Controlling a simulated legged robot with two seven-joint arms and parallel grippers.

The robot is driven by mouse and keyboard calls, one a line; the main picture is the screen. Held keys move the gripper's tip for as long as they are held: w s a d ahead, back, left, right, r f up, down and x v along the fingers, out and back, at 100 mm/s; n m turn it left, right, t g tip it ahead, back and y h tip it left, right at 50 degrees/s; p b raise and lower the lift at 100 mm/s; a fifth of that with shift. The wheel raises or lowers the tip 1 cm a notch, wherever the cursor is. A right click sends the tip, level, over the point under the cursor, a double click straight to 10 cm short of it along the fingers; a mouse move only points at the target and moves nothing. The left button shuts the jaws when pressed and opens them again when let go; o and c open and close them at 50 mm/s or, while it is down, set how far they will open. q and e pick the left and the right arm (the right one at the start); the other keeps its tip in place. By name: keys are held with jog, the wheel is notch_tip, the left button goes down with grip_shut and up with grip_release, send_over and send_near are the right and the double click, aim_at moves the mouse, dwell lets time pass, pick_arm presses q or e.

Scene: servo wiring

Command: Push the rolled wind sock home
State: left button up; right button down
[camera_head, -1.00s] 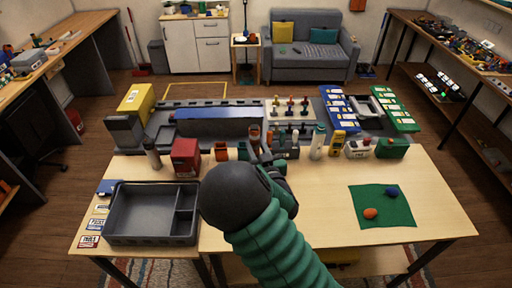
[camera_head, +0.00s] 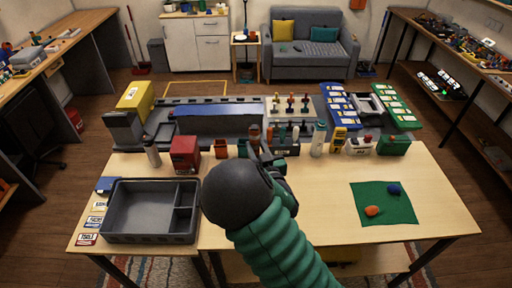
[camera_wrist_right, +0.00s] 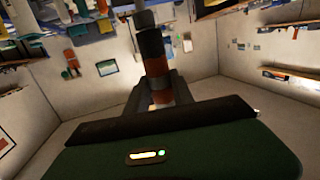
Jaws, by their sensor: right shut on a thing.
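My right gripper (camera_head: 266,160) is over the far middle edge of the front table, mostly hidden behind my own dark wrist and green arm. In the right wrist view my right gripper (camera_wrist_right: 160,98) is shut on a banded roll (camera_wrist_right: 153,50), dark with orange-red and pale bands, which looks like the rolled wind sock. It sticks out lengthwise from between the fingers. In the head view a small orange-brown tip (camera_head: 255,131) shows just beyond the gripper and may be the same roll. I cannot tell whether its far end touches anything. My left gripper is not in view.
A grey divided tray (camera_head: 150,238) stands at the table's left. A red box (camera_head: 185,154), bottles and small bins line the back edge. A green mat (camera_head: 400,212) with an orange and a blue lump lies right. The table between is clear.

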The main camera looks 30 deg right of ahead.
jog(key=shift+f, duration=0.2)
jog(key=c, duration=1)
grip_release()
